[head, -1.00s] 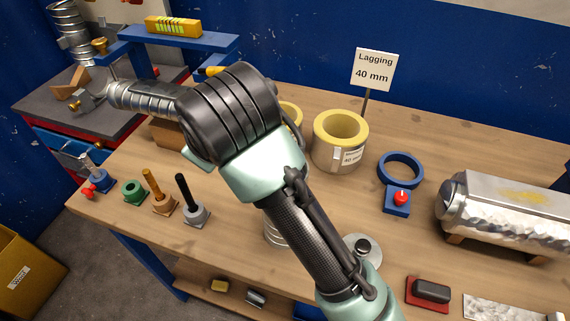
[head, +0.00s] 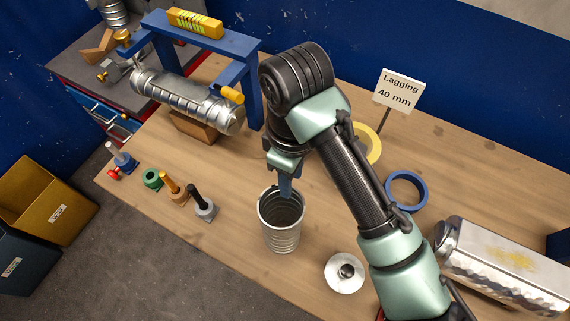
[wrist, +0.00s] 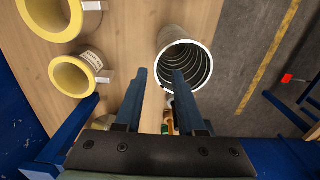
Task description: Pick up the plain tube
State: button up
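The plain tube (head: 282,237) is a bare, ribbed metal cylinder standing upright and open-topped on the bench. In the wrist view the plain tube (wrist: 193,55) shows its round mouth and ridged inside. My gripper (wrist: 159,74) is open, with two dark blue fingers apart and nothing held. The right finger overlaps the tube's mouth and the left finger lies outside its rim. In the head view my gripper (head: 286,190) is at the tube's back rim, largely hidden by my wrist. I cannot tell whether a finger is below the rim or touching it.
Yellow-lined lagged sleeves (wrist: 75,76) stand beside the gripper. A horizontal duct (head: 185,98) lies under a blue frame (head: 250,75). Several small tools, including a black-handled one (head: 203,203), stand left of the tube. A round lid (head: 345,272) and blue ring (head: 406,190) lie right.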

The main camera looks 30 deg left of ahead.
notch_tip(320, 180, down, 11)
jog(key=p, duration=0.3)
jog(key=shift+w, duration=0.3)
jog(key=shift+r, duration=0.1)
jog(key=shift+c, duration=0.3)
grip_shut()
jog(key=shift+a, duration=0.1)
dwell(0.8)
